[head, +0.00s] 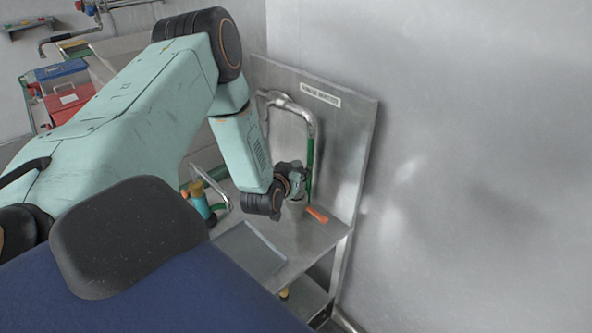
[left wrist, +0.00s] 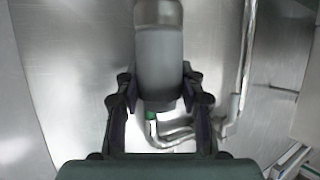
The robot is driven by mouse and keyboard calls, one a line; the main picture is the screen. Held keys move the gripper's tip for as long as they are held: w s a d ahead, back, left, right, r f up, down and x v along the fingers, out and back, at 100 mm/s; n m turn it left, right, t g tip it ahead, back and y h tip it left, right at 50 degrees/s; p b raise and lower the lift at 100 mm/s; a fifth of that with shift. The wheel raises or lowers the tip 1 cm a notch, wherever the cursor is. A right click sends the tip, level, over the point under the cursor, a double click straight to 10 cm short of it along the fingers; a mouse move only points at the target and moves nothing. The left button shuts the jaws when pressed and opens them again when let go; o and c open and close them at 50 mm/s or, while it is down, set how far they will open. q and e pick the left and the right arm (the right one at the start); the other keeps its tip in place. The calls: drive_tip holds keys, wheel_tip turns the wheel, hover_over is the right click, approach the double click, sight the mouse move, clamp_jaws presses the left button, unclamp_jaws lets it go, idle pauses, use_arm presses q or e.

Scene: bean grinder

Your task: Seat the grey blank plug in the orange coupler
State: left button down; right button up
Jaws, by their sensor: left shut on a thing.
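My left gripper (head: 297,182) is over the steel bench at the back, in front of its upright panel. In the left wrist view the left gripper (left wrist: 161,92) has a finger on each side of a grey cylinder, which looks like the grey blank plug (left wrist: 161,58), and is shut on it. The plug's far end runs out of the top of that view. In the head view a small orange piece (head: 317,214) lies on the bench just right of the gripper. I cannot tell whether it is the orange coupler. My right gripper is not in view.
The steel bench (head: 310,238) has a labelled back panel (head: 350,125) with a bent metal pipe (head: 313,125) and green hose close to the gripper. A teal bottle (head: 200,203) stands to the left. A red box (head: 68,102) is further left. A white wall is right.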

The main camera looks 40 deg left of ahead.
use_arm(q)
drive_tip(key=shift+f+b, duration=1.4)
drive_tip(key=shift+f, duration=0.35)
drive_tip(key=c, duration=0.7)
unclamp_jaws()
drive_tip(key=shift+c, duration=0.2)
drive_tip(key=v, duration=1.2)
drive_tip(key=shift+d, duration=0.1)
